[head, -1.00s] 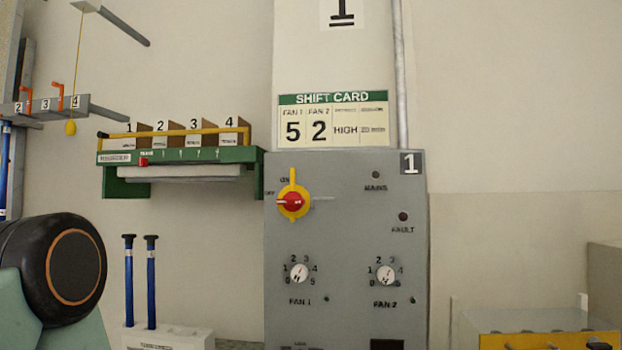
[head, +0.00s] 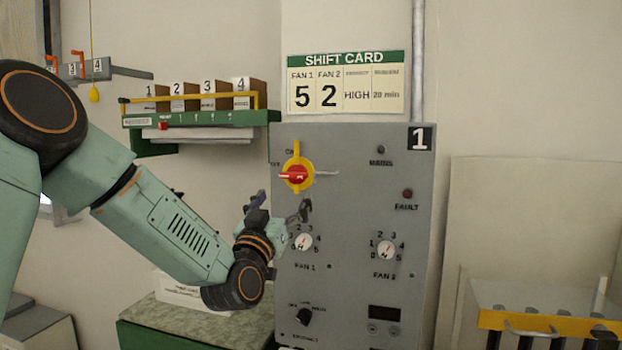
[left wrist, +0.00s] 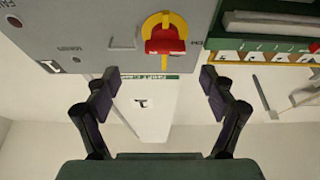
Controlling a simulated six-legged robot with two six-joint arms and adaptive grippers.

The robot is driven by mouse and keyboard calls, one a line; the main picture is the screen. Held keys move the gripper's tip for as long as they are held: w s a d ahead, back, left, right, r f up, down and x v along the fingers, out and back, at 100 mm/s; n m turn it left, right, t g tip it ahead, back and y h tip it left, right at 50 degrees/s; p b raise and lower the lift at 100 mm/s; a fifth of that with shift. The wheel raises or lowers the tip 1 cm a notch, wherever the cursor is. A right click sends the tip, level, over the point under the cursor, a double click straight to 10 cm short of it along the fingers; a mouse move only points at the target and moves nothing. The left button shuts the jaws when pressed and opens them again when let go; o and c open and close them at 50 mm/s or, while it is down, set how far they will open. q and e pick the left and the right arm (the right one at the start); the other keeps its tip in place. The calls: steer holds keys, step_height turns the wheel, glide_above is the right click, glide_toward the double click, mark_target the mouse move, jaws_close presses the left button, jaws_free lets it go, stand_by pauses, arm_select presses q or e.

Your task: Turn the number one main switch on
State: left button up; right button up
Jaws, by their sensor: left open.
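The number one main switch (head: 297,175) is a red handle on a yellow plate, at the upper left of the grey panel (head: 350,225) marked 1. Its red handle lies sideways, pointing left in the head view. In the left wrist view the switch (left wrist: 164,38) appears upside down at the top, ahead of my fingers. My left gripper (head: 280,203) is in front of the panel, below and left of the switch, apart from it. Its two fingers (left wrist: 167,88) are spread with nothing between them. My right gripper does not show.
The panel also has FAN 1 (head: 303,242) and FAN 2 (head: 386,249) dials, and a black selector (head: 304,317) below. A shift card (head: 346,83) hangs above. A green shelf (head: 200,130) with numbered boxes is at left. A yellow-fronted case (head: 540,322) stands lower right.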

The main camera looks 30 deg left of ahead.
mark_target(291, 177)
arm_select(q)
steer(key=x, duration=0.2)
steer(key=p+x, duration=0.1)
steer(key=x, duration=0.1)
steer(key=a+x, duration=0.1)
steer(key=x, duration=0.2)
steer(key=shift+s+d+r+p, duration=0.1)
steer(key=shift+s+p, duration=0.05)
steer(key=shift+p, duration=0.25)
steer(key=shift+w+r, duration=0.1)
steer(key=shift+w, duration=0.2)
steer(key=shift+s+d+r, duration=0.1)
steer(key=shift+s+r, duration=0.1)
steer(key=shift+s, duration=0.1)
steer(key=shift+w+f, duration=0.15)
steer(key=shift+w, duration=0.1)
steer(key=c, duration=0.5)
steer(key=shift+s, duration=0.15)
steer(key=shift+c, duration=1.3)
steer(key=c, duration=0.9)
